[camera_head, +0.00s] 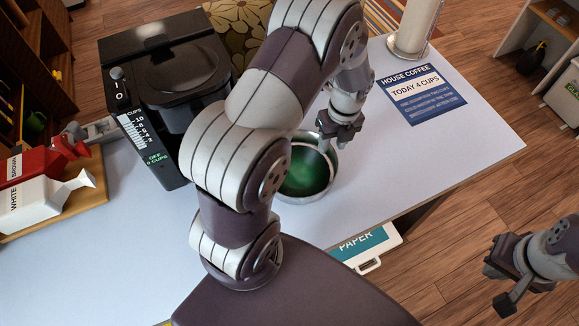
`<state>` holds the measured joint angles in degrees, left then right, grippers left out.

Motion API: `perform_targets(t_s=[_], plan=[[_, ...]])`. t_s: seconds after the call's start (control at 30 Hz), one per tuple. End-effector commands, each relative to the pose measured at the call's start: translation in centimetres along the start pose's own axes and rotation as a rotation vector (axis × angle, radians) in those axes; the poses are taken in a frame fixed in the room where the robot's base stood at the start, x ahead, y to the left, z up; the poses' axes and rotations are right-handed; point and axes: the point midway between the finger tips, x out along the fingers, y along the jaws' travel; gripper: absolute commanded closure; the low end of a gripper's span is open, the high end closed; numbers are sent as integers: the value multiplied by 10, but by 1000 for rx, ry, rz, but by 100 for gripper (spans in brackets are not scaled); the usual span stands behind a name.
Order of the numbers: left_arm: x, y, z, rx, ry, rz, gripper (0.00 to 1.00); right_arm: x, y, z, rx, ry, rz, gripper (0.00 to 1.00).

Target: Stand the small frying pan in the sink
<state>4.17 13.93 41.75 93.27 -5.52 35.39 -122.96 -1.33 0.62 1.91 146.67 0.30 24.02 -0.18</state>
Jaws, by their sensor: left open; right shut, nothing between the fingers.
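A round metal vessel with a green inside (305,172) stands on the white table, partly hidden behind my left arm. I cannot tell whether it is the small frying pan or a bowl; no handle shows. My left gripper (339,136) is open and points down over the vessel's upper right rim. I cannot tell whether it touches the rim. My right gripper (503,285) is shut and empty, off the table's right side above the wooden floor. No sink is in view.
A black coffee maker (165,75) stands left of my arm. A wooden board (92,205) carries a white and a red container at far left. A blue coffee sign (422,96) and a cylindrical holder (415,35) are at right. The table's right part is clear.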

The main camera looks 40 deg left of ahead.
Motion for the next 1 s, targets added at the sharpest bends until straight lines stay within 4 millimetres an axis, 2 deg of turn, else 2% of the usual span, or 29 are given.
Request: perform_targets(t_s=[0.2, 0.3, 0.57, 0.6, 0.7, 1.0], plan=[[33, -5, 0, -1, 3, 3, 59, -15, 0, -2, 0, 0, 0, 100], [50, -5, 1, -1, 0, 2, 59, -15, 0, -2, 0, 0, 0, 100], [55, -6, 1, -1, -3, -2, 59, -14, 0, -2, 0, 0, 0, 100], [55, -6, 1, -1, -3, -2, 72, -14, 0, -2, 0, 0, 0, 100], [55, -6, 1, -1, -3, -2, 100, -14, 0, -2, 0, 0, 0, 100], [54, -6, 1, -1, -3, -1, 100, -14, 0, -2, 0, 0, 0, 100]])
